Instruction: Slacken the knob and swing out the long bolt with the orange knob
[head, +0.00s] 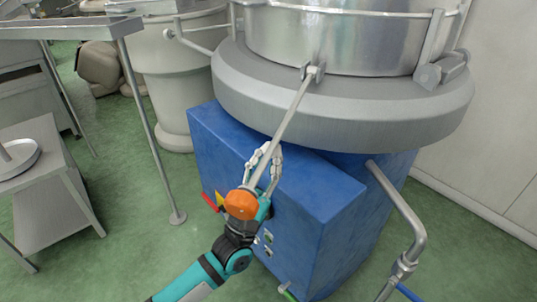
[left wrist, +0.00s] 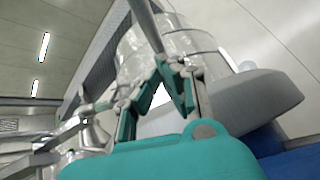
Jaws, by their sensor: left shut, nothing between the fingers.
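The long bolt (head: 292,112) is a grey rod hinged at a bracket (head: 313,73) on the steel vessel's side. It slants outward, down and left, away from the vessel wall. Its orange knob (head: 241,204) is at the low end, over my left wrist in the head view. My left gripper (head: 266,157) is shut beside the lower rod, in front of the blue base; whether it touches the rod is unclear. In the left wrist view, the teal-and-grey fingers (left wrist: 166,72) show close up with the rod (left wrist: 146,22) beyond them; the knob is not visible there.
The blue base (head: 310,180) stands under the vessel's wide grey rim (head: 350,112). A bent pipe (head: 402,215) rises at right. A metal table leg (head: 150,130) and a low steel stand (head: 50,195) are at left. Green floor is clear between them.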

